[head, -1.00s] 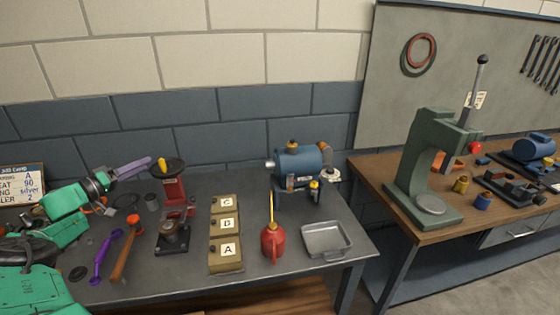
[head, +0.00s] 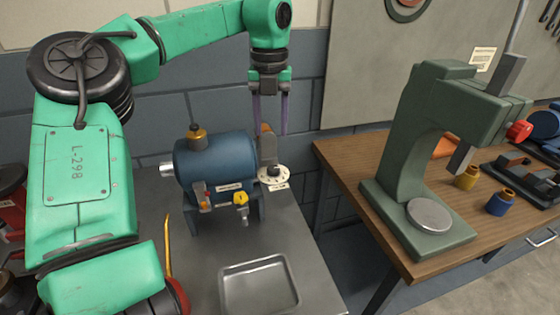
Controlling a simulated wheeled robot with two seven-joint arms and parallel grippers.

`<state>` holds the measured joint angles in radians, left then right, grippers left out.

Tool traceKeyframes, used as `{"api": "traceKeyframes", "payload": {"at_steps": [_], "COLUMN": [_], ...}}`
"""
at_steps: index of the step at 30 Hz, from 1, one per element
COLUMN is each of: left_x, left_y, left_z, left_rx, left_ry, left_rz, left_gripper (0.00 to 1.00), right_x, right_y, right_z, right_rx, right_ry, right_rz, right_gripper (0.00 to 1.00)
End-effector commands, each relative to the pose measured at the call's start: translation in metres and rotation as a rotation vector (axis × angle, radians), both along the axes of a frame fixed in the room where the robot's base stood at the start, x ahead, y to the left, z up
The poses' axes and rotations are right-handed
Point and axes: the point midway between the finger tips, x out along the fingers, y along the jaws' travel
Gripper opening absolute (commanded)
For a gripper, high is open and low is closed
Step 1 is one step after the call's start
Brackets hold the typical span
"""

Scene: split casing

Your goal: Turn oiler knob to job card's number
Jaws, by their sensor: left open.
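The blue machine (head: 214,163) stands on the grey bench with a brass-coloured cap (head: 197,138) on top. At its right end is a white dial (head: 273,178) with marks too small to read and a small dark knob at its middle. My left gripper (head: 270,125) points down above that end, its two purple fingers open and apart from the dial, with nothing seen between them. A grey end bracket (head: 267,150) stands between the fingers and the dial in the picture. The job card is out of view now; earlier its bottom line ended in 2. My right gripper is not in view.
A metal tray (head: 259,287) lies in front of the machine. The red oil can (head: 178,296), with a yellow spout, is partly hidden by my left arm. A green press (head: 400,165) stands on the wooden bench at the right, across a gap.

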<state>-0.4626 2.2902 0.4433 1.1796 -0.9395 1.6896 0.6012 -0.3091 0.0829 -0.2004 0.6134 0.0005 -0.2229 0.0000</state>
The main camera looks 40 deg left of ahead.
Motion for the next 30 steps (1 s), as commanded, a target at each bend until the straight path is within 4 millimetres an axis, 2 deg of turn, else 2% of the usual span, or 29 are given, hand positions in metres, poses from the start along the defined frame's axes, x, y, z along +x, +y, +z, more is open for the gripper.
{"api": "traceKeyframes", "payload": {"at_steps": [1,5,9,12,16,22,23,24,27,30], "left_x": [-0.001,-0.001,0.0,0.0,0.001,0.001,0.001,0.001,0.001,0.001], "left_y": [0.0,0.0,0.0,0.0,0.0,0.001,0.001,0.001,0.001,0.001], "left_z": [-0.014,-0.049,-0.083,-0.1,-0.11,-0.112,-0.112,-0.112,-0.112,-0.111], "left_rx": [-0.005,-0.005,-0.005,-0.004,-0.004,-0.004,-0.004,-0.004,-0.004,-0.004], "left_ry": [0.006,0.006,0.004,0.003,0.001,0.0,0.0,0.0,0.0,0.0], "left_rz": [0.001,0.001,0.003,0.005,0.005,0.005,0.005,0.006,0.006,0.005], "left_gripper": [0.55,0.55,0.55,0.55,0.55,0.55,0.51,0.35,0.0,0.0], "right_x": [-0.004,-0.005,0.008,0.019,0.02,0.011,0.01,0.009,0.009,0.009], "right_y": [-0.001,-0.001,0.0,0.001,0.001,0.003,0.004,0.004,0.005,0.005], "right_z": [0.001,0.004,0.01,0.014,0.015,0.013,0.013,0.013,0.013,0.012], "right_rx": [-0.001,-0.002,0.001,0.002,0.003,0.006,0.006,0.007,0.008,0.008], "right_ry": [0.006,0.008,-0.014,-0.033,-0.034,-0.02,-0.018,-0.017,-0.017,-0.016], "right_rz": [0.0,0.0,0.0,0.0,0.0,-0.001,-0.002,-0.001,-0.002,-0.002], "right_gripper": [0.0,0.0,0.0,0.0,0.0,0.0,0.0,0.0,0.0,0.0]}}
